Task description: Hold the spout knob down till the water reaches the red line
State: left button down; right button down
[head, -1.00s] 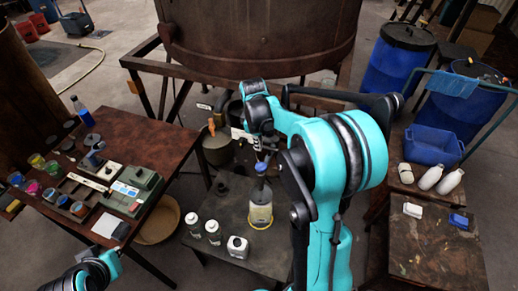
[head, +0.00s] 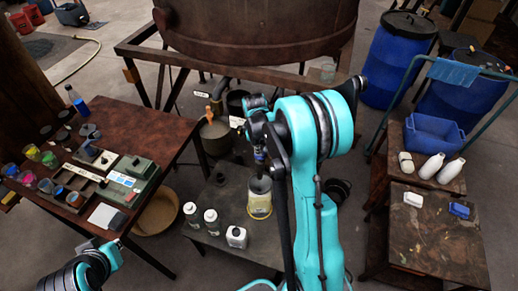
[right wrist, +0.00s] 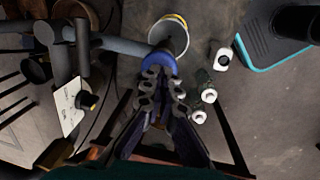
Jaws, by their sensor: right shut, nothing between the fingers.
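The blue spout knob (right wrist: 163,66) sits at the end of a grey pipe (right wrist: 118,43) in the right wrist view. My right gripper (right wrist: 160,78) is shut and empty, its fingertips at the knob; whether they press on it I cannot tell. In the head view the right gripper (head: 259,150) is above the clear beaker (head: 260,203), which has a yellow base ring and stands upright below the spout. The beaker also shows in the right wrist view (right wrist: 172,35). The water level and a red line are too small to tell.
White-capped bottles (head: 210,219) and a white container (head: 236,237) stand beside the beaker on the low dark table (head: 215,180). The big rusty vat (head: 255,30) is behind. A brown table (head: 150,120) with jars and a green box stands left; blue barrels (head: 398,60) stand right.

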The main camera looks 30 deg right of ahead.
notch_tip(320, 180, down, 2)
jog(key=shift+f+b, duration=0.25)
jog(key=shift+b, duration=0.8)
jog(key=shift+s+a, duration=0.1)
jog(key=shift+s, duration=0.1)
jog(key=shift+s+a+r, duration=0.1)
jog(key=shift+s+r, duration=0.05)
